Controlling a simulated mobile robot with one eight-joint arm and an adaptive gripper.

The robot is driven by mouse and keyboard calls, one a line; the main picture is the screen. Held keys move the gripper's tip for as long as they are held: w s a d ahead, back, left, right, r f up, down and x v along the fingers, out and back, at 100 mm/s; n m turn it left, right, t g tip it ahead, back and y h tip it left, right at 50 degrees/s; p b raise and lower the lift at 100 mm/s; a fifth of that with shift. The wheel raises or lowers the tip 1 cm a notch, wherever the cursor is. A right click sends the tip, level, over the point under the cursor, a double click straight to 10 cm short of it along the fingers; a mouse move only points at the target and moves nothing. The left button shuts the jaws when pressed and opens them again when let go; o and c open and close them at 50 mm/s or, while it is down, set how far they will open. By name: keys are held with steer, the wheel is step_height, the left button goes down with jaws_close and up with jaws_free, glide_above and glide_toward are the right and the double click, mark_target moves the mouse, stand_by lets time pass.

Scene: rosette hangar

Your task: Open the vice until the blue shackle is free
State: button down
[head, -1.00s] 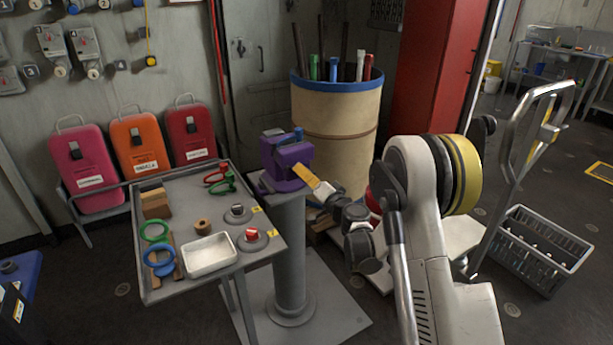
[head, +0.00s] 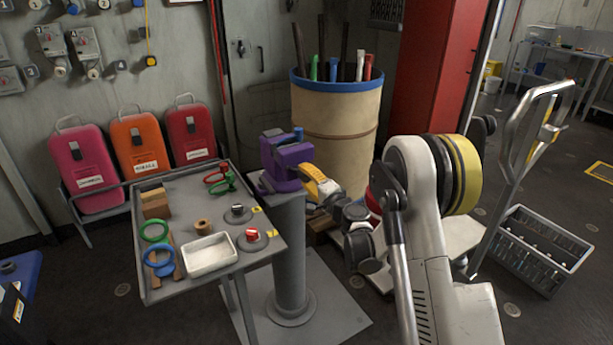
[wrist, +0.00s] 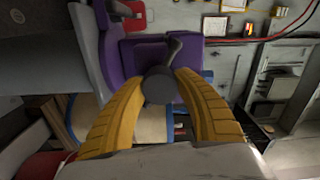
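The purple vice (head: 283,165) stands on a grey pedestal (head: 288,240) beside the tray table. A small part of the blue shackle (head: 298,133) shows at the top of the vice; the rest is hidden by the jaws. My gripper (head: 310,172) with yellow fingers is at the vice's right end. In the wrist view, the fingertips meet both sides of the dark round hub of the vice handle (wrist: 159,86), and a grey lever (wrist: 174,47) sticks out past it. The gap between the jaws cannot be made out.
The tray table (head: 150,285) left of the vice holds rings, wood blocks and a white dish (head: 210,254). A beige drum (head: 335,130) with rods stands close behind the vice. A grey crate (head: 540,250) and a trolley handle stand at right.

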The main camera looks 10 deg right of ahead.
steer(key=n, duration=0.7)
steer(key=shift+n, duration=0.3)
steer(key=n, duration=0.3)
steer(key=shift+s+n, duration=0.1)
steer(key=shift+n, duration=0.3)
steer(key=n, duration=0.3)
steer(key=shift+n, duration=0.3)
steer(key=n, duration=0.3)
steer(key=shift+n, duration=0.4)
steer(key=n, duration=0.3)
steer(key=shift+s+n, duration=0.1)
steer(key=shift+n, duration=0.2)
steer(key=n, duration=0.3)
steer(key=shift+n, duration=0.3)
steer(key=n, duration=0.3)
steer(key=shift+n, duration=0.4)
